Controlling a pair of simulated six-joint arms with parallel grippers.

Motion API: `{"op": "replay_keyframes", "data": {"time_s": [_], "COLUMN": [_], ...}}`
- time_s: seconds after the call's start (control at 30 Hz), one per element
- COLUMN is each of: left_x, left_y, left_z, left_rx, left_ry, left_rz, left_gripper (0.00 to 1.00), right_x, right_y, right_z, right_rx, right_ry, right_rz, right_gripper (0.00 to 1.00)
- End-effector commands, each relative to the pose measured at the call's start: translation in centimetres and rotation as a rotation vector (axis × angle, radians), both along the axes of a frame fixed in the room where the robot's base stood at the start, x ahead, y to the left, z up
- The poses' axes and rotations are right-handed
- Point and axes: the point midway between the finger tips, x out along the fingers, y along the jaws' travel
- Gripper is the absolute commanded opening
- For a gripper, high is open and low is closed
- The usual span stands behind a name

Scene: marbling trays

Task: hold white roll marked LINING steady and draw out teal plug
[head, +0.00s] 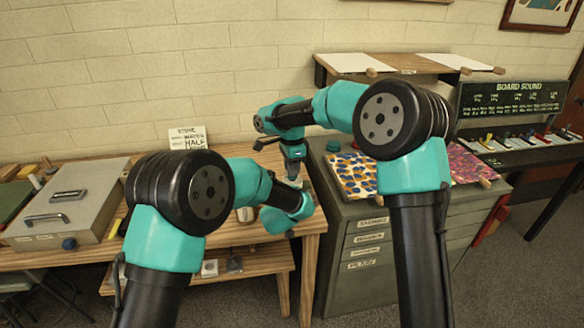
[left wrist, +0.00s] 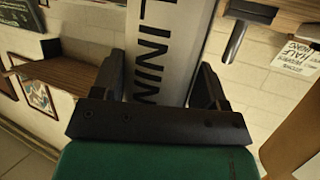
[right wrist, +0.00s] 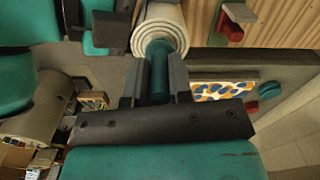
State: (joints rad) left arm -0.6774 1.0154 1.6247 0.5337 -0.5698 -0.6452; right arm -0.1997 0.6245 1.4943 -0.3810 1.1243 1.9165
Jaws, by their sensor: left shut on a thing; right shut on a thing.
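The white roll (left wrist: 165,40) fills the top middle of the left wrist view, with black LINING letters along it. My left gripper (left wrist: 158,82) is shut around it. In the right wrist view the open end of the roll (right wrist: 160,28) shows wound layers. The teal plug (right wrist: 158,66) stands out from the middle of that end. My right gripper (right wrist: 157,85) is shut on the plug, close to the roll's end. How deep the plug sits inside is hidden. In the head view my right gripper (head: 292,170) points down above the bench; the left fingers are hidden behind my left arm.
A grey case (head: 85,195) lies on the wooden bench (head: 307,222) at left, and a small sign (head: 188,138) stands at the back. A grey-green drawer cabinet (head: 362,222) holds patterned sheets at right. A shelf (head: 400,68) hangs above it.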

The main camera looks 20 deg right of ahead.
Motion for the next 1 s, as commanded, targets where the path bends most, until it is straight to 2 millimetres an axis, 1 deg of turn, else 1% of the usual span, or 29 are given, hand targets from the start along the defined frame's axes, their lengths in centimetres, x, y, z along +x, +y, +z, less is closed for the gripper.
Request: {"op": "replay_keyframes", "data": {"time_s": [0.8, 1.0], "left_x": [0.0, 0.0], "left_y": [0.0, 0.0], "left_z": [0.0, 0.0], "left_rx": [0.0, 0.0], "left_ry": [-0.001, -0.001], "left_rz": [0.0, 0.0], "left_gripper": [0.39, 0.39], "right_x": [0.0, 0.0], "right_y": [0.0, 0.0], "right_z": [3.1, 3.3], "right_rx": [0.001, 0.0], "right_ry": [-0.001, 0.0], "right_rz": [0.0, 0.0], "right_gripper": [0.0, 0.0]}}
